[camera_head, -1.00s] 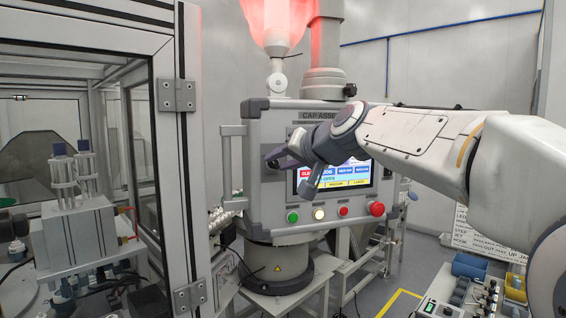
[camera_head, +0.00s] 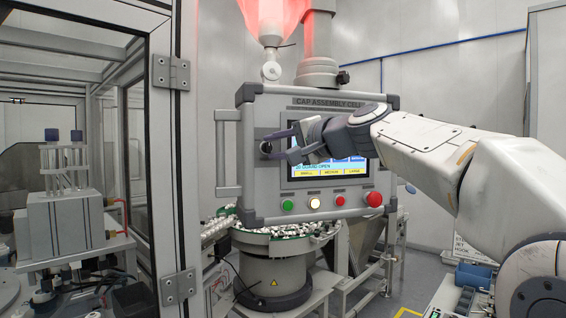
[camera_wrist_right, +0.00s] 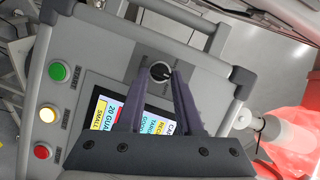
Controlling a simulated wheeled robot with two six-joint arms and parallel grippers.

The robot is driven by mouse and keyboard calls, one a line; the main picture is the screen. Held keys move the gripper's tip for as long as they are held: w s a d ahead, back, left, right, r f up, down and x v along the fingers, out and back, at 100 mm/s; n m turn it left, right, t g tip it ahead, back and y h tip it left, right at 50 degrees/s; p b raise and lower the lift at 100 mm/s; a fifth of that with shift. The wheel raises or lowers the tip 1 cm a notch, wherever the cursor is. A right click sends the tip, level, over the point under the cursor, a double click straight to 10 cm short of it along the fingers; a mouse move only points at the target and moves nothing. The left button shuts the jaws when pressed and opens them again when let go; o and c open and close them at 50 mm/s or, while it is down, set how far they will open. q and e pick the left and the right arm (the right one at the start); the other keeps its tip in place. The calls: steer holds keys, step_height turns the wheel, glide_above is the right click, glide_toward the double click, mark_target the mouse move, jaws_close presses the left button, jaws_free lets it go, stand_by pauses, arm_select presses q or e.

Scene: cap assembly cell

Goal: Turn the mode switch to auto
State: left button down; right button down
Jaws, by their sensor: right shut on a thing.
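The cap assembly control panel (camera_head: 262,190) hangs in the middle of the head view. Its mode switch, a round dark knob (camera_head: 265,147), is at the panel's upper left, beside the screen. My right gripper (camera_head: 272,144) reaches in from the right, with its fingers at the knob. In the right wrist view the switch (camera_wrist_right: 160,71) sits between the fingertips of the right gripper (camera_wrist_right: 158,76), which is shut on it. The switch's label and exact pointer position are too small to read. My left gripper is not in view.
Below the screen (camera_head: 330,171) are a green button (camera_head: 288,206), a lit white button (camera_head: 314,203), a red button (camera_head: 340,201) and a larger red button (camera_head: 374,199). A guard door frame (camera_head: 172,130) stands close on the left. A bowl feeder (camera_head: 270,243) is below the panel.

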steer(key=m+t+b, duration=0.1)
steer(key=m+b, duration=0.1)
steer(key=m, duration=0.1)
steer(key=f+m+t+y+b, duration=0.1)
steer(key=m+b, duration=0.1)
steer(key=b, duration=0.1)
steer(key=m+b, duration=0.3)
steer(key=shift+a+f+m+t+y, duration=0.15)
steer(key=shift+a+m+t+y, duration=0.15)
steer(key=shift+t+y, duration=0.1)
steer(key=shift+m+b, duration=0.55)
steer(key=shift+m, duration=0.05)
steer(key=shift+t, duration=0.4)
steer(key=c, duration=0.6)
jaws_free()
steer(key=shift+d+r, duration=0.1)
steer(key=shift+r, duration=0.1)
